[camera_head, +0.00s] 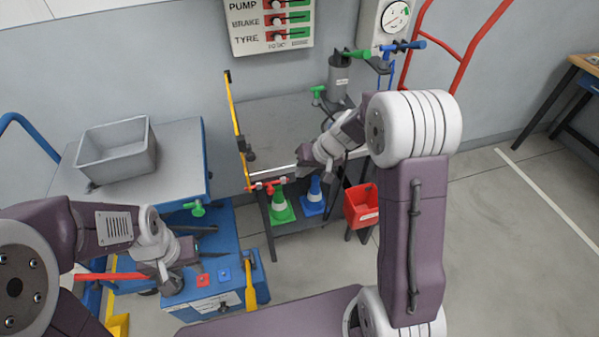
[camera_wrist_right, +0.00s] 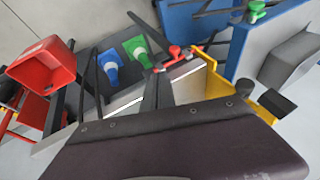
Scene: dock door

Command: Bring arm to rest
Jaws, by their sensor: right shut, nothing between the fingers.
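My right arm reaches over the grey bench from the right in the head view, and its gripper (camera_head: 303,160) hangs near the bench's front edge. In the right wrist view the right gripper's fingers (camera_wrist_right: 158,92) are together with nothing between them. A red-handled valve (camera_wrist_right: 175,52) shows just beyond them; I cannot tell whether they touch it. My left gripper (camera_head: 182,268) is low at the left, over the blue cabinet (camera_head: 220,285). Its finger gap is not clear.
The grey bench (camera_head: 275,120) has a yellow upright bar (camera_head: 236,115) at its left side. A grey tray (camera_head: 117,150) sits on a cart. Floor at right is open.

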